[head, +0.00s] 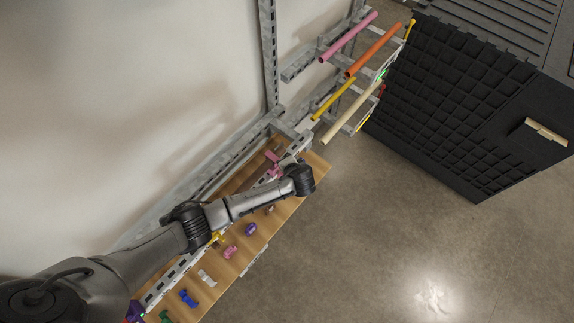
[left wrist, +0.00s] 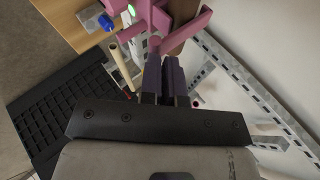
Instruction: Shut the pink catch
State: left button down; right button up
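The pink catch (head: 273,163) stands at the far end of the wooden bench, beside the wrist of my left arm. In the left wrist view the pink catch (left wrist: 170,22) fills the top middle, with a pink bar slanting to the upper right and a green light at its left. My left gripper (left wrist: 165,62) points at it, its dark fingers close together with nothing visible between them. The fingertips are just below the pink parts; I cannot tell whether they touch. In the head view my arm hides the left fingers. My right gripper is not in view.
The wooden bench (head: 302,191) carries small coloured parts, among them a pink one (head: 230,252), a purple one (head: 250,229) and a blue one (head: 188,297). Behind it a metal rack holds pink (head: 348,36), orange (head: 374,49) and cream pipes (head: 350,112). A black crate (head: 450,100) stands right; the floor is clear.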

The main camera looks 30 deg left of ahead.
pick_arm(q)
jog(key=w+p+v, duration=0.1)
jog(key=p+v, duration=0.1)
jog(key=v, duration=1.1)
jog(key=shift+r, duration=0.45)
